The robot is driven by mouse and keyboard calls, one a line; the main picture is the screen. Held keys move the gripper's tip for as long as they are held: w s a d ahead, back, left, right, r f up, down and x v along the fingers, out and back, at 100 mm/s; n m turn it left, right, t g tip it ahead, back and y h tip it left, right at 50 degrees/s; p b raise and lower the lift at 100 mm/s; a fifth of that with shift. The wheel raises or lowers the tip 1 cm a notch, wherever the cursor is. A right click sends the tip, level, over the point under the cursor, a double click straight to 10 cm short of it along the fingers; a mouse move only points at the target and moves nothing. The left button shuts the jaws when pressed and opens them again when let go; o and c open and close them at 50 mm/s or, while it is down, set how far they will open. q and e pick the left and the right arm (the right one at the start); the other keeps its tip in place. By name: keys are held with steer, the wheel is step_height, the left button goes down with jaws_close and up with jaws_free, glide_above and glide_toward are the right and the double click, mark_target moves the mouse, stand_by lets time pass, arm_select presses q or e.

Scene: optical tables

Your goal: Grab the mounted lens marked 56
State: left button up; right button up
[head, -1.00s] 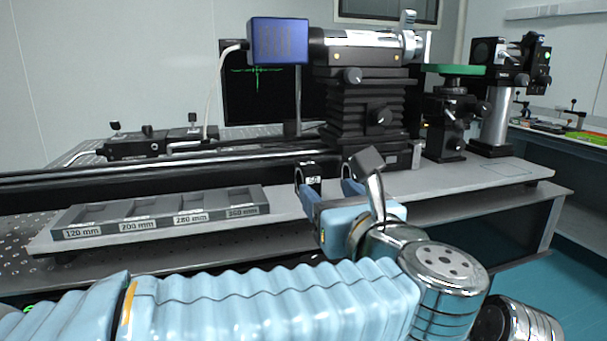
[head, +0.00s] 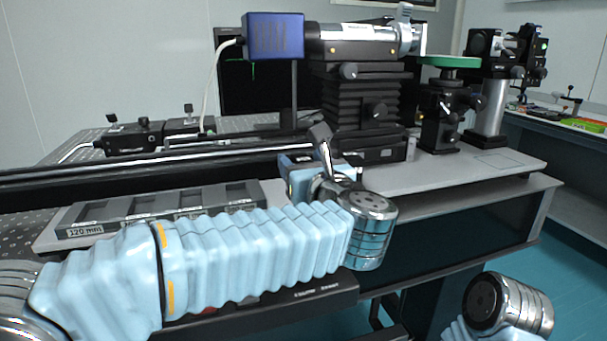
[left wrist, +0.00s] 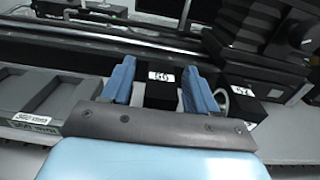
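In the left wrist view, a black lens mount (left wrist: 163,97) with a small white label stands between the two blue fingers of my left gripper (left wrist: 160,88). The label's two digits are small and blurred; they could read 56. The fingers are open, one on each side of the mount, with a gap showing at the left one. In the head view, my left gripper (head: 297,170) is at the front of the grey shelf, and its own hand and arm mostly hide the mount. My right gripper is outside both views.
A second labelled black mount (left wrist: 252,106) stands close to the right finger. A grey tray (head: 85,231) with labelled slots lies to the left, partly behind my arm. A black rail (head: 130,176) and a tall black stage (head: 352,108) stand behind. The shelf's right part is clear.

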arm_select(q)
jaws_close()
steer(key=shift+r, duration=0.1)
